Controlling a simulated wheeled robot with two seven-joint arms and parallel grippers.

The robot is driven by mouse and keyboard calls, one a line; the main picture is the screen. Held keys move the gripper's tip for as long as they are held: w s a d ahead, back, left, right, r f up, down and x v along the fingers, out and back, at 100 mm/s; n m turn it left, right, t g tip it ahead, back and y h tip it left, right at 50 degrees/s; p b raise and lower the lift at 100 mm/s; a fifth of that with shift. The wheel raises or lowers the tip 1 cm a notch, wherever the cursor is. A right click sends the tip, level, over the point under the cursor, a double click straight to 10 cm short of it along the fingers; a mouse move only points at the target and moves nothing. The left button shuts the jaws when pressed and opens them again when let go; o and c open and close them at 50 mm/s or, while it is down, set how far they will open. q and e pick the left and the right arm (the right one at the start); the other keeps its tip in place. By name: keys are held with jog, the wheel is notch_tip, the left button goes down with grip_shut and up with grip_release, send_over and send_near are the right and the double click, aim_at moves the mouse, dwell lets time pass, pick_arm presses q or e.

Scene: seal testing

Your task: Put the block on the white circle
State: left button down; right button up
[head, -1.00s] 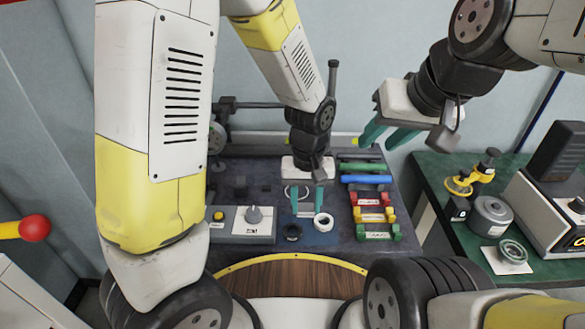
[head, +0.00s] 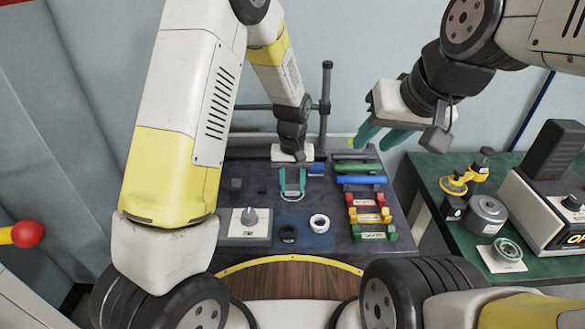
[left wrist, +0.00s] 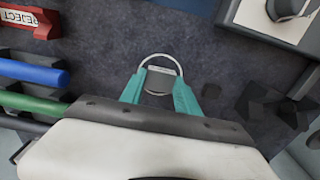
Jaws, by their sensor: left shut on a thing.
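The white circle is a thin ring outline on the dark table mat; its near edge (head: 292,199) shows below my left fingertips in the head view, and its arc (left wrist: 160,56) shows in the left wrist view. My left gripper (head: 292,189) points down over the circle. In the left wrist view its teal fingers (left wrist: 159,92) are shut on a small grey block (left wrist: 158,84), which appears within the ring's outline. I cannot tell whether the block touches the mat. My right gripper (head: 383,137) is raised at the right, empty, its fingers apart.
A black ring (head: 288,233) and a white ring (head: 319,223) lie on a blue pad in front. A grey control box (head: 245,224) is at left. Blue (head: 361,180) and green bars and coloured labelled racks (head: 368,200) are at right. A post (head: 325,105) stands behind.

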aim_at(292, 187)
pick_arm(q)
jog(key=c, duration=0.9)
grip_release()
jog(key=shift+f, duration=0.1)
notch_tip(292, 187, up, 12)
jog(key=s+a+r+t+h, duration=0.1)
jog(key=s+a+r, duration=0.3)
jog(key=r, duration=0.2)
jog(key=s+a+r+t+h, duration=0.1)
jog(key=s+a+r+t, duration=0.1)
jog(key=s+a+r, duration=0.3)
jog(key=shift+s+a+r+m+t, duration=0.1)
jog(key=shift+s+a+r+t, duration=0.6)
jog(key=shift+s, duration=1.1)
jog(key=shift+s+a+r+m+t, duration=0.1)
jog(key=shift+s+a+r+t, duration=0.25)
jog(key=shift+s+a+r, duration=1.05)
jog(key=shift+s+a+r+m+t, duration=0.1)
jog(key=shift+s+a+r+t, duration=0.4)
jog(key=shift+s, duration=1.65)
jog(key=shift+f, duration=0.1)
